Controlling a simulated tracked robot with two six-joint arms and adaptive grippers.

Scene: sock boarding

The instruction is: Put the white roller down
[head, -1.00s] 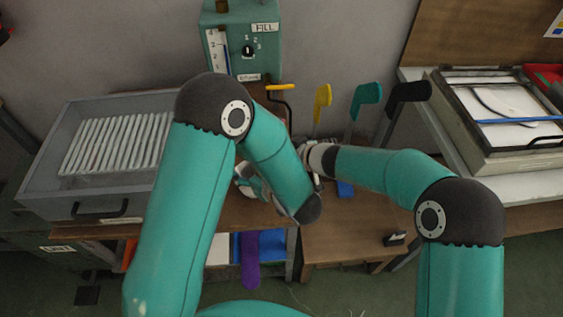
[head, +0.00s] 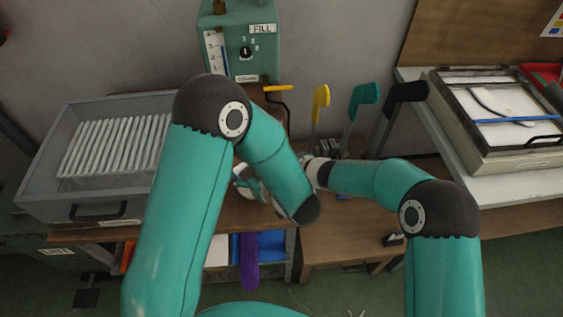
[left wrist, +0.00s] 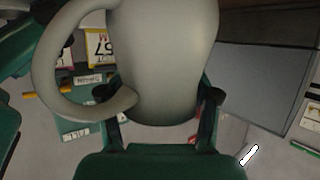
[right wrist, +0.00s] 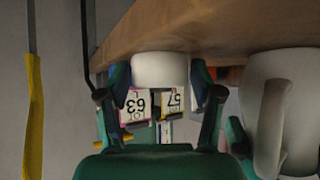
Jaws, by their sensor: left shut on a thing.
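The white roller (right wrist: 160,69) is a short white cylinder, seen in the right wrist view against the edge of the wooden bench (right wrist: 215,30). My right gripper (right wrist: 160,80) has one finger on each side of it; whether they press on it is unclear. My left gripper (left wrist: 162,95) is shut on a pale grey mug (left wrist: 168,45) with a large loop handle (left wrist: 45,65). The mug also shows in the right wrist view (right wrist: 285,90), beside my right gripper. In the head view my arms largely hide both grippers and the roller.
A grey tray (head: 35,190) with a row of white bars sits left. A green FILL machine (head: 240,40) stands behind. Yellow, teal (head: 362,97) and black paddle shapes stand at the back. A screen frame (head: 495,115) lies on the right bench. A lower wooden surface (head: 350,235) is mostly clear.

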